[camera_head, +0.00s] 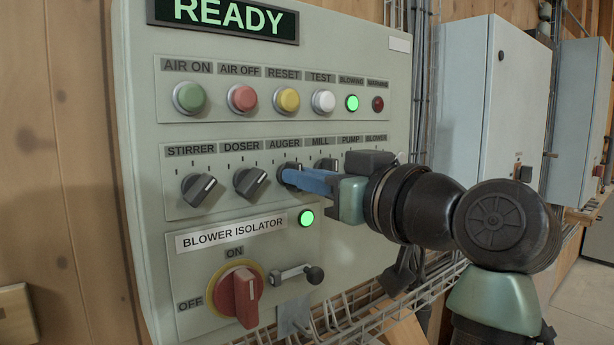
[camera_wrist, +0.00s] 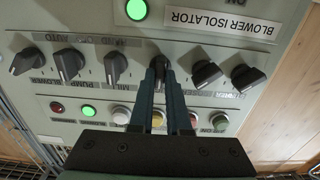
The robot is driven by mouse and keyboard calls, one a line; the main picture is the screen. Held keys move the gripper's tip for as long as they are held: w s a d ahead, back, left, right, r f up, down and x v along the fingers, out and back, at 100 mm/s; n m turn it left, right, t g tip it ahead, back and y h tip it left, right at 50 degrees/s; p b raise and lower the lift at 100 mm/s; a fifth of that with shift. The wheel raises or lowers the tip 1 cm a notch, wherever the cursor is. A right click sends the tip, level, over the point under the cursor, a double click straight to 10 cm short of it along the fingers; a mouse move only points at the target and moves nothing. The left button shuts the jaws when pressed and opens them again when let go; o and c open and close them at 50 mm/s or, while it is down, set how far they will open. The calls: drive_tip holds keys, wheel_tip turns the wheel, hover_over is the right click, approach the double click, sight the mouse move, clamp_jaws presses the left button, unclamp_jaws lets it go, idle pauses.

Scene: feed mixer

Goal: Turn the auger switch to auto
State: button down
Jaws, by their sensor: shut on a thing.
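The auger switch (camera_head: 286,168) is a black rotary knob under the AUGER label on the grey control panel (camera_head: 138,90). My gripper (camera_head: 293,177) reaches in from the right, its blue fingers closed on this knob and covering most of it. In the wrist view, where the panel appears upside down, my gripper (camera_wrist: 160,72) has one finger on each side of the auger switch (camera_wrist: 158,62). The fingers hide the knob's pointer, so its setting cannot be told.
The doser knob (camera_head: 250,181) and stirrer knob (camera_head: 199,189) sit left of the auger switch; the mill knob (camera_wrist: 115,68) is its other neighbour. Coloured buttons (camera_head: 242,98) are above. The red blower isolator handle (camera_head: 240,296) and a black-knobbed lever (camera_head: 314,275) are below.

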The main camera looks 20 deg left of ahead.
idle(0.4)
drive_tip(key=shift+w+d+m+p, duration=0.1)
drive_tip(key=shift+m+p, duration=0.85)
drive_tip(key=shift+m, duration=3.55)
drive_tip(key=c, duration=0.9)
unclamp_jaws()
drive_tip(key=shift+b+v, duration=3.05)
drive_tip(key=shift+v, duration=3.45)
